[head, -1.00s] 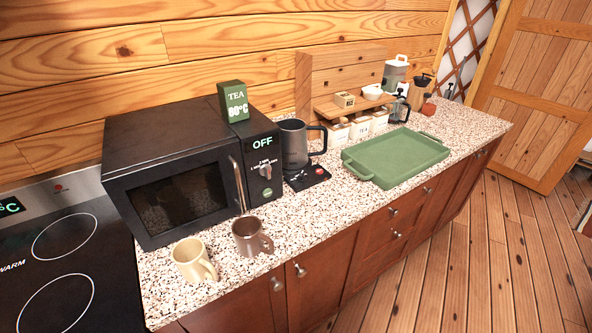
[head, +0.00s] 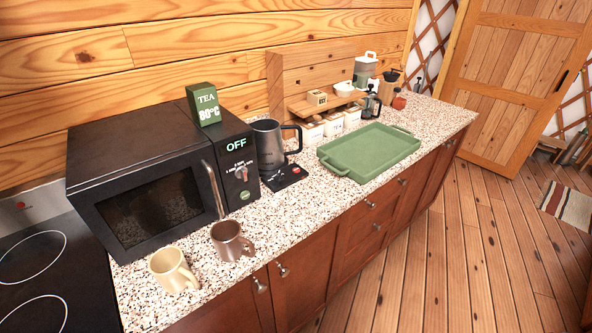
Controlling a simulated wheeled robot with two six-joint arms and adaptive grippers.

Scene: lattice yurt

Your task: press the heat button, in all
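A dark grey kettle (head: 267,152) stands upright on its black base (head: 284,182) on the speckled counter. A small red button (head: 296,170) shows on the base, with small markings beside it that are too small to read. To the left is a black microwave (head: 150,208) with its door closed. Its panel has a lit display (head: 236,145) reading OFF, a dial (head: 242,174) and a small round green button (head: 245,195), whose label I cannot read. A green box (head: 204,104) reading TEA 80°C stands on the microwave. Neither of my grippers is in view.
A cream mug (head: 171,270) and a brown mug (head: 229,241) stand before the microwave. A green tray (head: 350,167) lies right of the kettle. A wooden shelf (head: 322,107) with jars stands behind it. A black cooktop (head: 45,260) is at left; open floor is at right.

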